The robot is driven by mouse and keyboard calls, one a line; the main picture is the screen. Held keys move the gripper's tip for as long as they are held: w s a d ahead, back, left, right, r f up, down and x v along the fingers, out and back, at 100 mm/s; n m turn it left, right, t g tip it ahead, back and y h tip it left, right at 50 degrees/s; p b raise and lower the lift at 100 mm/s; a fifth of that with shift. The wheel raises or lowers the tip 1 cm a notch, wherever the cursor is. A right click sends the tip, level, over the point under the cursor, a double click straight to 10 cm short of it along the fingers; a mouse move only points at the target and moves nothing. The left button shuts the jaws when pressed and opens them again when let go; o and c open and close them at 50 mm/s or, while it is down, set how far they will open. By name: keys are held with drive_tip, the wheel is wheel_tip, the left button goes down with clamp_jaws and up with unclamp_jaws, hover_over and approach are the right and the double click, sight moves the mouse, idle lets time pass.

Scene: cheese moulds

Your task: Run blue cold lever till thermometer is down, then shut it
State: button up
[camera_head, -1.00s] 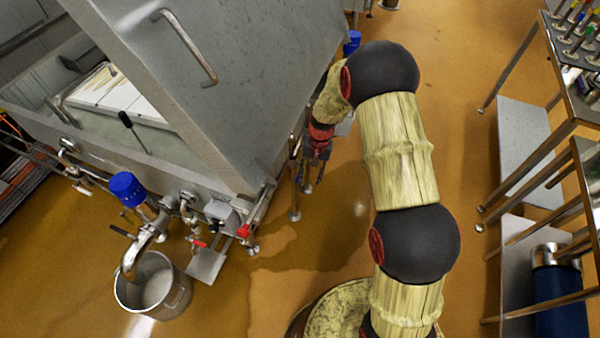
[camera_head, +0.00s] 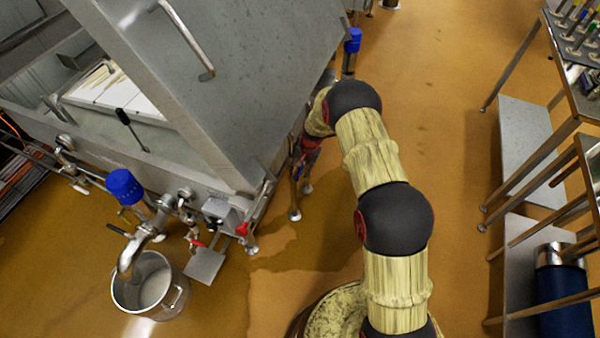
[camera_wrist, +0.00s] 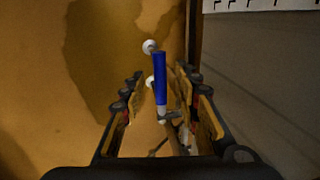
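The blue lever (camera_wrist: 160,80) shows in the wrist view, upright in the picture, on a metal valve (camera_wrist: 169,117). My gripper (camera_wrist: 160,84) is open, with one finger on each side of the lever; I see no clear contact. A white strip with dark ticks (camera_wrist: 265,4) is at the wrist view's top right; no reading is legible.
Another blue cap (camera_head: 352,40) stands beyond my arm. Steel racks (camera_head: 540,130) stand at right, with open floor (camera_head: 450,130) between.

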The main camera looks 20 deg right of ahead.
drive_tip(key=shift+f, duration=0.1)
drive_tip(key=shift+c, duration=0.8)
clamp_jaws()
